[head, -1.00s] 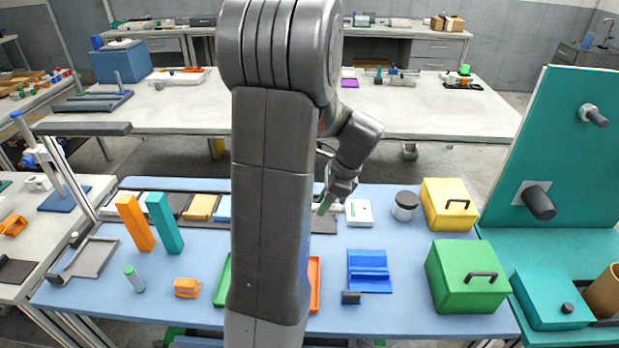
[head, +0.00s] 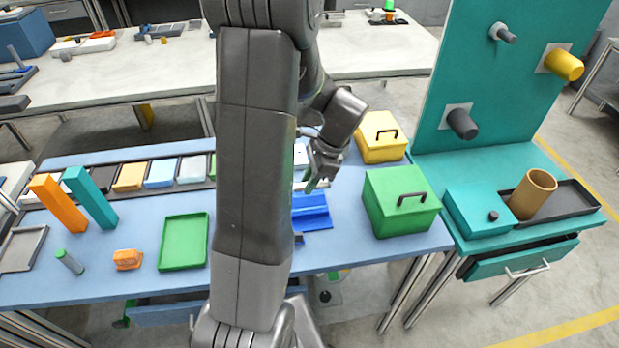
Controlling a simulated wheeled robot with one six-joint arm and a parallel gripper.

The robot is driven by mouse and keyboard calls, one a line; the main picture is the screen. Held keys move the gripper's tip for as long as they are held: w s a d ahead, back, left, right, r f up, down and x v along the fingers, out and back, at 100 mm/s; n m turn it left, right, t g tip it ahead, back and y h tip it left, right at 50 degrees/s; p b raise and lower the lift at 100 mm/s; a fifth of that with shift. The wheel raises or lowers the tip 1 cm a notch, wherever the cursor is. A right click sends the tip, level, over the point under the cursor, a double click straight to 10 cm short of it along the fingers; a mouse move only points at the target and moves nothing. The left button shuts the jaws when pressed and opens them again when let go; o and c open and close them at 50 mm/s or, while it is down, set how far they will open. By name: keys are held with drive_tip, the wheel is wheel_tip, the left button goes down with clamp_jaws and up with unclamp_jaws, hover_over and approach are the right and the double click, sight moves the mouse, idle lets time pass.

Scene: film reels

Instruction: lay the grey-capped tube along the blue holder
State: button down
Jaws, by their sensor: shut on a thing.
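My gripper (head: 322,168) is above the blue table, pointing down, a little beyond and above the blue holder. A different tube, grey with a green cap (head: 69,263), lies tilted at the left of the table.
A green box (head: 400,205) and a yellow box (head: 381,140) stand right of the holder. A green tray (head: 184,243), an orange block (head: 127,259) and leaning orange (head: 58,203) and teal bars (head: 91,196) are at the left. A teal bench with a pegboard (head: 500,70) adjoins at the right.

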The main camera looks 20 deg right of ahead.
drive_tip(key=shift+f+b, duration=1.9)
drive_tip(key=shift+f, duration=1.3)
drive_tip(key=c, duration=1.2)
unclamp_jaws()
drive_tip(key=shift+o, duration=0.2)
drive_tip(key=v, duration=1.4)
drive_tip(key=shift+f, duration=0.15)
